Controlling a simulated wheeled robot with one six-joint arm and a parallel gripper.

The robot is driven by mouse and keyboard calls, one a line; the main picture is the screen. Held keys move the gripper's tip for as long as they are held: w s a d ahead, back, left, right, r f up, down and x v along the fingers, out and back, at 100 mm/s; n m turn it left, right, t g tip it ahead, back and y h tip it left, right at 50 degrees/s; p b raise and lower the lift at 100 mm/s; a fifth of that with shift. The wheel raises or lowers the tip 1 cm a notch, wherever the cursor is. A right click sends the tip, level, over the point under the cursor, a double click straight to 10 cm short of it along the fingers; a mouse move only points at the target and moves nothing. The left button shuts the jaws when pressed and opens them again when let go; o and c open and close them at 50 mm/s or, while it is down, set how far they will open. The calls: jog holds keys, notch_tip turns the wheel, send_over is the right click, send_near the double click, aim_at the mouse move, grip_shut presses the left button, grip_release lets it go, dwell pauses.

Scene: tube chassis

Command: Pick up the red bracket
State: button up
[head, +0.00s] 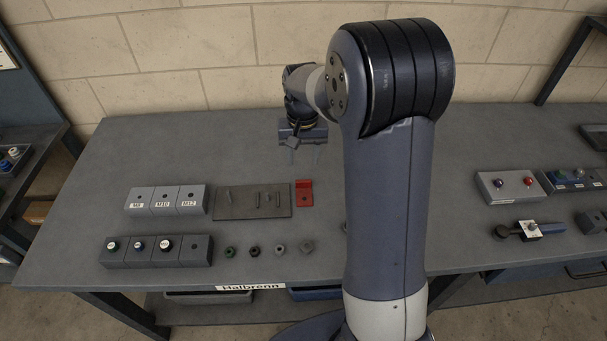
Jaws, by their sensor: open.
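The red bracket (305,198) lies on the grey workbench, just right of a flat dark plate. It shows a flat base with a raised part at its back edge. My gripper (303,158) hangs from the arm above and behind the bracket, pointing down, with its two thin fingers apart. The fingers are empty and do not touch the bracket.
The dark plate (230,204) carries several upright pins close to the bracket's left. Several nuts (254,251) lie in front. Labelled grey blocks (165,200) and a knob block (155,251) stand left. A button box (510,187) stands right. My arm hides part of the bench.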

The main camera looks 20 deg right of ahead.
send_over(303, 182)
jog(key=f, duration=0.5)
jog(key=shift+s+f+p, duration=0.15)
jog(key=shift+s+p, duration=0.1)
jog(key=shift+p, duration=0.05)
jog(key=shift+w+f+p, duration=0.15)
jog(key=shift+f+p, duration=0.25)
jog(key=shift+f, duration=0.9)
jog(key=shift+w+f+p, duration=0.1)
jog(key=shift+f+p, duration=0.25)
jog(key=shift+f, duration=0.95)
jog(key=c, duration=0.6)
jog(key=shift+c, duration=0.2)
